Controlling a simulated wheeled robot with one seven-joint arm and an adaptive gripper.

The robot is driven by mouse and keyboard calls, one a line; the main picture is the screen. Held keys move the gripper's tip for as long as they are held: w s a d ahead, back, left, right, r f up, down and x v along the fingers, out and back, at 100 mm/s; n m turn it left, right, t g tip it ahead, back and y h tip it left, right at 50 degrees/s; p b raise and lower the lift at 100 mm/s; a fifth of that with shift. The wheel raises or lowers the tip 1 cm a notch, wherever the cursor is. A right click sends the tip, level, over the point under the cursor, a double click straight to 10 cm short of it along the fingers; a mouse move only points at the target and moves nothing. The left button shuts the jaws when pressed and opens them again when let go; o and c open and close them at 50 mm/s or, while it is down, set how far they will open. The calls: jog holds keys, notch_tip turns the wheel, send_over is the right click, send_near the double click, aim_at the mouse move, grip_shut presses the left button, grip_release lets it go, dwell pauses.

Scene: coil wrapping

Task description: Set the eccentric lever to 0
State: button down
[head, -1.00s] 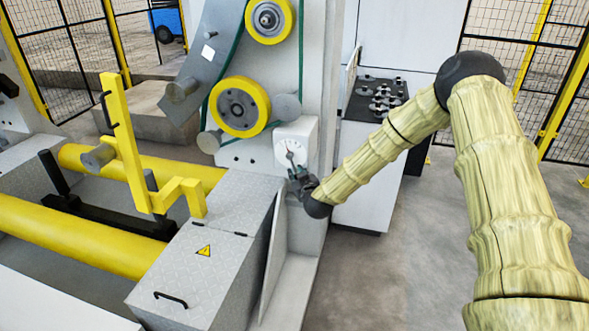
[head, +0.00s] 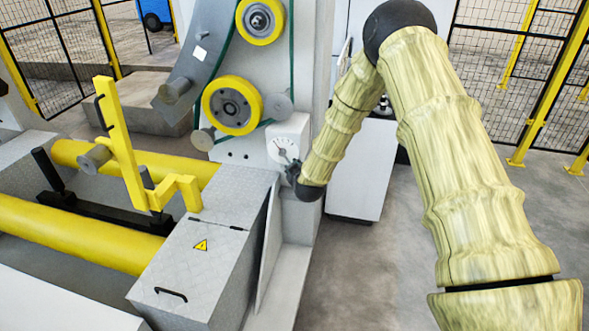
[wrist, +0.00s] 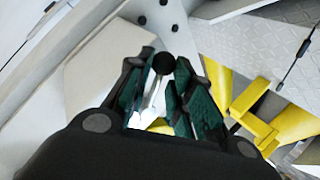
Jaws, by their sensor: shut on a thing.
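The eccentric lever's white box with a round dial face (head: 283,150) is mounted on the grey machine column, below the lower yellow wheel. The dial has scale marks; its reading is too small to tell. My gripper (head: 291,171) is at the dial's lower right edge, shut on the eccentric lever, most of which it hides. In the wrist view my gripper (wrist: 160,90) has its dark green fingers around the lever, whose round black knob (wrist: 163,63) shows at the fingertips.
A silver tread-plate box (head: 205,258) with a warning sign stands below the dial. A yellow bracket (head: 127,145) and yellow rollers (head: 80,232) are to the left. A white cabinet (head: 357,170) stands behind my arm. Open floor lies at the lower right.

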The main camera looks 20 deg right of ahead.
jog(key=shift+r, duration=0.1)
jog(key=c, duration=1.4)
grip_release()
jog(key=v, duration=1.2)
